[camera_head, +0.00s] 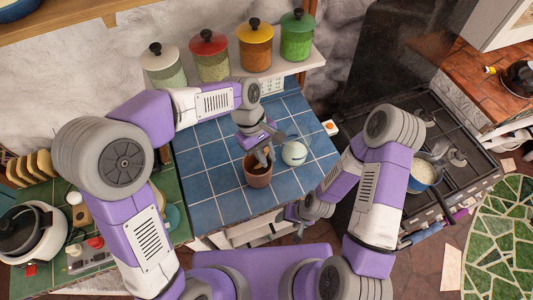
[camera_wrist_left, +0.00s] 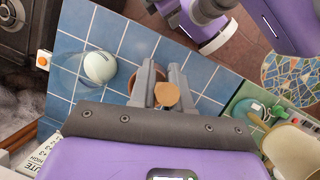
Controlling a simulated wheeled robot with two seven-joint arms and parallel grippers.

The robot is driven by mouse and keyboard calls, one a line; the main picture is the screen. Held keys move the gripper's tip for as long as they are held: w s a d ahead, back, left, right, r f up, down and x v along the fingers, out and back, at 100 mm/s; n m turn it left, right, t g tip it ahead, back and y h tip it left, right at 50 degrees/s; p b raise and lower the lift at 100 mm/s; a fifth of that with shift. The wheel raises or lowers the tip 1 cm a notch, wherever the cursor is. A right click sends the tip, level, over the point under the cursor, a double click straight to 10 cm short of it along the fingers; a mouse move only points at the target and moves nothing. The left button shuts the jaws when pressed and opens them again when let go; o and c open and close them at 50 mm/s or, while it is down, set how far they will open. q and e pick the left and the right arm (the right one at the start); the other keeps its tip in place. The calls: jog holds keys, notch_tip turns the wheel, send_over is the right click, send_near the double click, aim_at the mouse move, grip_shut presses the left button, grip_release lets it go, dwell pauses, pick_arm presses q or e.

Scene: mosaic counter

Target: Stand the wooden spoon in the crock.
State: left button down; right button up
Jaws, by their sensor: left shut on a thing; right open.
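The terracotta crock (camera_head: 257,178) stands upright on the blue tiled counter. My left gripper (camera_head: 262,155) is directly over its mouth, pointing down. In the left wrist view, the gripper (camera_wrist_left: 165,82) is shut on the wooden spoon (camera_wrist_left: 167,96), whose tan rounded end shows between the fingers. Part of the crock (camera_wrist_left: 137,78) shows behind the fingers there. The spoon's other end is hidden, so I cannot tell how far it is inside the crock. My right gripper (camera_head: 297,213) is open and empty by the counter's front edge, apart from the crock.
A pale green-white round object (camera_head: 294,153) stands close right of the crock. Lidded jars (camera_head: 255,50) line the shelf behind. A stove with a blue pot (camera_head: 423,173) is at right. A white cooker (camera_head: 32,230) is at left. The blue tiles left of the crock are clear.

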pick_arm(q)
jog(key=shift+w+a+f+b, duration=0.1)
jog(key=shift+w+f+b, duration=0.35)
jog(key=shift+f, duration=0.65)
jog(key=shift+w+a+f+b, duration=0.2)
jog(key=shift+f+b, duration=0.4)
jog(key=shift+f, duration=0.55)
jog(key=shift+w+a+f+b, duration=0.1)
jog(key=shift+w+f+b, duration=0.35)
jog(key=shift+f, duration=0.65)
jog(key=shift+s, duration=0.1)
jog(key=c, duration=1)
grip_release()
jog(key=shift+o, duration=0.4)
jog(key=o, duration=0.7)
jog(key=shift+r, duration=0.15)
notch_tip(320, 180, up, 10)
jog(key=p, duration=0.8)
jog(key=shift+p, duration=0.3)
